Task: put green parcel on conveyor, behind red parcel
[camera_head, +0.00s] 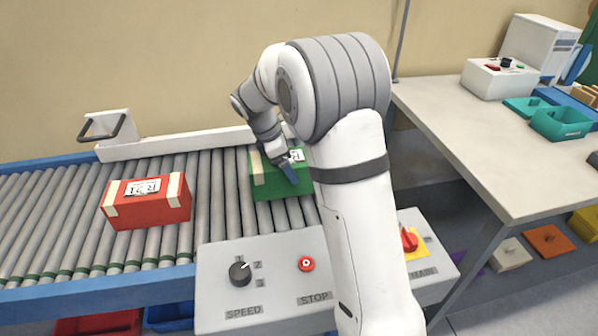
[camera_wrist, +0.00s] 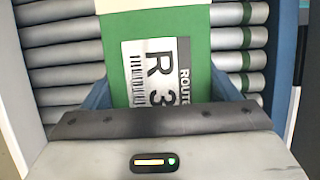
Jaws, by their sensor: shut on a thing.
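The green parcel (camera_head: 275,184) is at the roller conveyor (camera_head: 218,190), to the right of the red parcel. My gripper (camera_head: 287,165) is shut on the green parcel, reaching down from above. In the wrist view the green parcel (camera_wrist: 199,60) shows its tape and a route label between my blue fingers (camera_wrist: 165,96). I cannot tell whether its underside touches the rollers. The red parcel (camera_head: 150,212) stands on the rollers to the left, with a gap of bare rollers between the two. My arm hides part of the green parcel's right side.
A control box (camera_head: 270,275) with a speed knob and stop button stands in front of the conveyor. A white guide wall (camera_head: 170,146) runs along the back. A table (camera_head: 440,110) with a white device (camera_head: 500,78) and teal bins (camera_head: 562,122) is at right.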

